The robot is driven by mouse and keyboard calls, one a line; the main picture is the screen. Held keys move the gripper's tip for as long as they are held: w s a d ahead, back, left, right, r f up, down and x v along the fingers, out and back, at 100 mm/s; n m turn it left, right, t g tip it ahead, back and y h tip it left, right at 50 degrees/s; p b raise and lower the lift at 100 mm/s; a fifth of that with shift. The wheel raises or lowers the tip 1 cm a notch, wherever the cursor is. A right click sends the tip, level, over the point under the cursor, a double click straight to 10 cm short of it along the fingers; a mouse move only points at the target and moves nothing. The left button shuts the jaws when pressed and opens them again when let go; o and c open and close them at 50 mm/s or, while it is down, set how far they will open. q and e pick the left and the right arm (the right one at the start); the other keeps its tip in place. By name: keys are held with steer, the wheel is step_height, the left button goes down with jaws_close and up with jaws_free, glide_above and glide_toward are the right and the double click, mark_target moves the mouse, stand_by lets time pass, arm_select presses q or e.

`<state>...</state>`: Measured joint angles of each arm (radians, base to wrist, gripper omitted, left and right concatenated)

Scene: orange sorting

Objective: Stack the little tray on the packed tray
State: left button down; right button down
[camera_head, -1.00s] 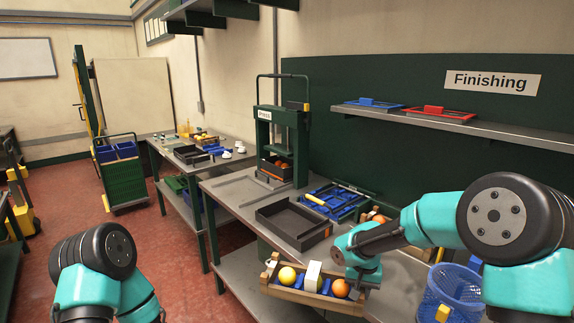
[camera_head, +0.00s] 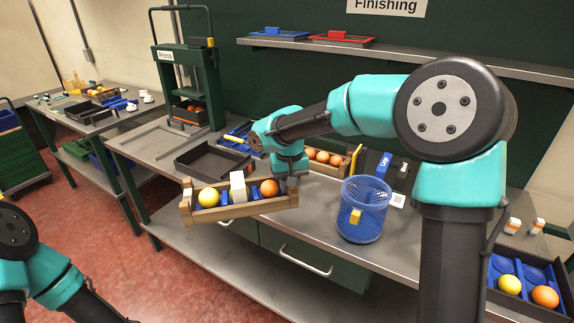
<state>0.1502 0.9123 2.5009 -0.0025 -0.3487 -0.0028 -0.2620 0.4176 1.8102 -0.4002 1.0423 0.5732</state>
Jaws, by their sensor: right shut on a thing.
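My right gripper (camera_head: 291,184) is shut on the right end of a small wooden tray (camera_head: 240,212). The small tray hangs in the air in front of the bench edge, slightly tilted. It holds a yellow fruit (camera_head: 208,197), a white block (camera_head: 238,187) and an orange (camera_head: 269,188), with blue pieces between them. Behind the gripper, another wooden tray (camera_head: 354,161) with several oranges stands on the bench, partly hidden by my right arm. I cannot tell whether it is the packed tray. My left arm shows at the lower left; its gripper is out of view.
A black empty tray (camera_head: 214,173) sits on the bench to the left, near the press (camera_head: 187,88). A blue mesh basket (camera_head: 363,222) stands at the bench front. A dark tray (camera_head: 515,311) with blue dividers, a yellow fruit and an orange is at the lower right.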

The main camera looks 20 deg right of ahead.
steer(key=d+r+m, duration=0.1)
steer(key=d, duration=0.1)
steer(key=m, duration=0.8)
glide_above(325, 209)
step_height(325, 209, down, 5)
steer(key=shift+f, duration=2.5)
steer(key=shift+f, duration=2.65)
